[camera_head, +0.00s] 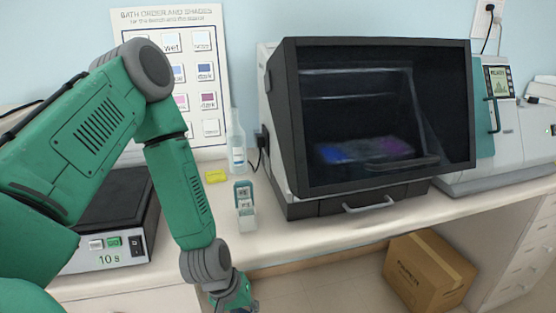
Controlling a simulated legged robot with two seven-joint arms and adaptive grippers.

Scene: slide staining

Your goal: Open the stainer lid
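The stainer (290,190) is a black and grey box on the bench, right of centre. Its dark, see-through lid (340,120) has a black frame and appears down over the front. Blue and purple patches show dimly behind it. A dark bar like a handle (403,163) shows low on the lid. My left arm comes in from the left and bends down in front of the bench. My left gripper (240,303) is at the bottom edge, left of and below the stainer, apart from it. Its fingertips are cut off. My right gripper is not in view.
A silver drawer handle (368,205) is below the lid. A hot plate (110,205) is behind my arm. A cardboard box (430,272) is on the floor.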

